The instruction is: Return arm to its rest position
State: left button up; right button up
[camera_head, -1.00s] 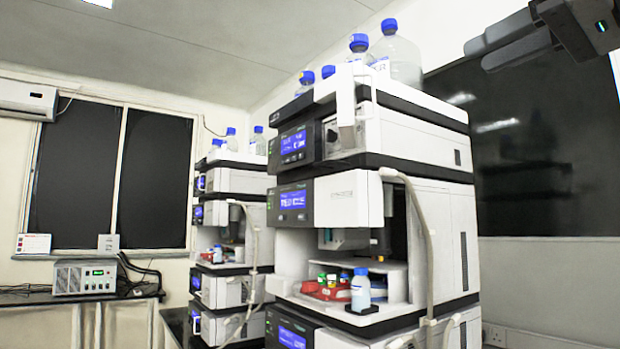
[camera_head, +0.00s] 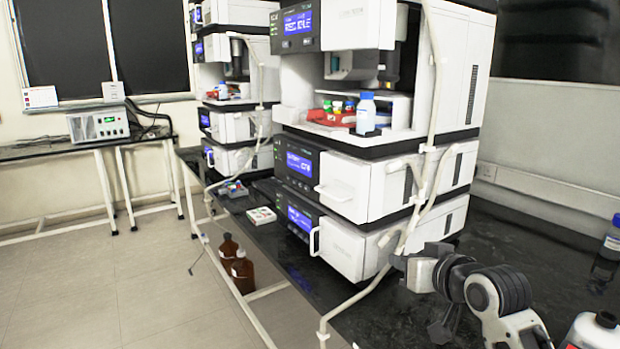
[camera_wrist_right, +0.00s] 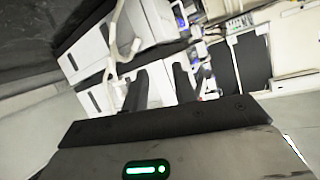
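My right gripper (camera_wrist_right: 160,78) shows in the right wrist view. Its two dark fingers stand apart with nothing between them, so it is open and empty. The white instrument stacks appear tilted beyond the fingers, apart from them as far as I can see. My left gripper is in neither view.
A tall white instrument stack (camera_head: 345,185) stands on the black bench (camera_head: 550,250), with a second stack (camera_head: 235,125) behind it. A white hose (camera_head: 435,110) hangs down its side. A blue-capped bottle (camera_head: 612,238) stands at the right edge. Brown bottles (camera_head: 242,272) stand below the bench.

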jog(key=s+a+f+g, duration=0.2)
jog(key=s+f, duration=1)
jog(key=f, duration=0.5)
jog(key=s+a+f, duration=0.1)
jog(key=s+f, duration=0.3)
jog(key=s, duration=0.4)
jog(key=s+f+h, duration=0.1)
jog(key=s+f, duration=0.3)
jog(key=s, duration=0.5)
jog(key=shift+a+f+n+g, duration=0.15)
jog(key=shift+a+n+g, duration=0.15)
jog(key=shift+a+n, duration=0.1)
jog(key=shift+w, duration=0.1)
